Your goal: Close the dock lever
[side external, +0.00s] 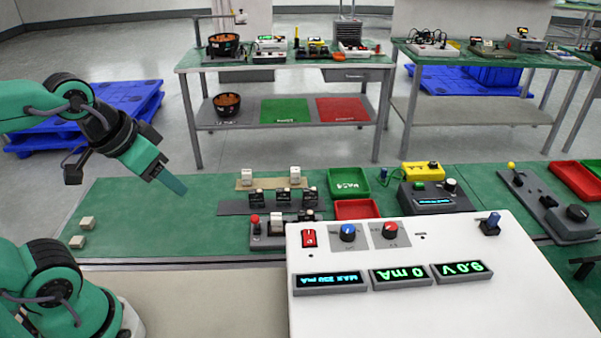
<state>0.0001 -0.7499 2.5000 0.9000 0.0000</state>
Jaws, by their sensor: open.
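A dark dock (285,243) sits on the green bench mat, just behind the white instrument panel. A short upright lever with a red knob (255,219) stands at the dock's left end. A white block (276,222) is beside it. I cannot tell for sure that this is the dock lever, as a yellow-knobbed lever (511,166) also stands on a dark unit at the right. My gripper (170,181) is open above the left part of the mat, left of the dock and apart from it. Its jaws are seen edge-on, with nothing visible between them.
The white panel (450,315) with displays and knobs fills the front right. Behind the dock are a row of dark sockets (283,197), a green tray (349,182) and a red tray (357,209). Small pale blocks (77,242) lie at left. The mat's left part is mostly clear.

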